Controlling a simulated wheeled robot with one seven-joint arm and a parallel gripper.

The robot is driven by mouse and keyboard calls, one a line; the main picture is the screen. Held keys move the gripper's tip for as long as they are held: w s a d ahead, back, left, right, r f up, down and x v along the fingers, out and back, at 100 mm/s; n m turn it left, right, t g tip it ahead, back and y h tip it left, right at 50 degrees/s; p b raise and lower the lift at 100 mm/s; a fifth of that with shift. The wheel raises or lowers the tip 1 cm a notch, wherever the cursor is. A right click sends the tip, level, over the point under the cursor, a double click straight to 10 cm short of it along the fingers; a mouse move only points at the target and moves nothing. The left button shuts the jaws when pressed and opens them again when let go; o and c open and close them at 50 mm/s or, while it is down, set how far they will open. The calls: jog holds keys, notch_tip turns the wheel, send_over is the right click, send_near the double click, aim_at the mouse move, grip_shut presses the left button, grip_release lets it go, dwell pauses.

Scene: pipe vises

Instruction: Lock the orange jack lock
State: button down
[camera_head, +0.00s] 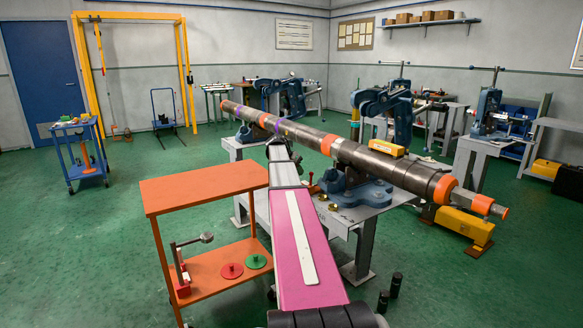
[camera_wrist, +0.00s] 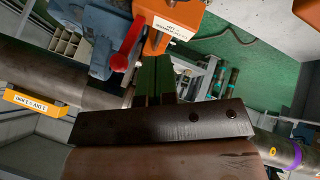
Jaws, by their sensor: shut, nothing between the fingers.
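An orange block with a white label (camera_wrist: 177,24), which looks like the jack lock, is at the top of the wrist view. The label is too small to read. A red lever (camera_wrist: 127,45) stands at the block's left side, beside blue vise parts (camera_wrist: 95,25). My gripper (camera_wrist: 155,62) has its two dark green fingers shut together and empty, pointing at the block's lower edge. I cannot tell whether they touch the block or lever. In the head view a small red handle (camera_head: 313,183) shows beside the blue vise base (camera_head: 355,190); my arm hides much of that area.
A long dark pipe (camera_head: 400,170) with orange bands lies across the vises on the grey bench (camera_head: 345,215). An orange cart (camera_head: 205,187) stands at the left.

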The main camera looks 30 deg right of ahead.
aim_at(311, 178)
jog(key=shift+s+d+r, duration=0.1)
jog(key=shift+s+d, duration=0.3)
jog(key=shift+s, duration=0.15)
jog(key=shift+s+d+r, duration=0.1)
jog(key=shift+s+d, duration=0.25)
jog(key=shift+s, duration=0.2)
jog(key=shift+s+r+t, duration=0.1)
jog(key=shift+s+t, duration=0.3)
jog(key=shift+t, duration=0.1)
jog(key=shift+s+m+t, duration=0.6)
jog(key=shift+s+t, duration=0.45)
jog(key=shift+t, duration=0.25)
jog(key=shift+s+d+t, duration=0.1)
jog(key=shift+s+t, duration=0.2)
jog(key=shift+t, duration=0.2)
jog(key=shift+s, duration=0.15)
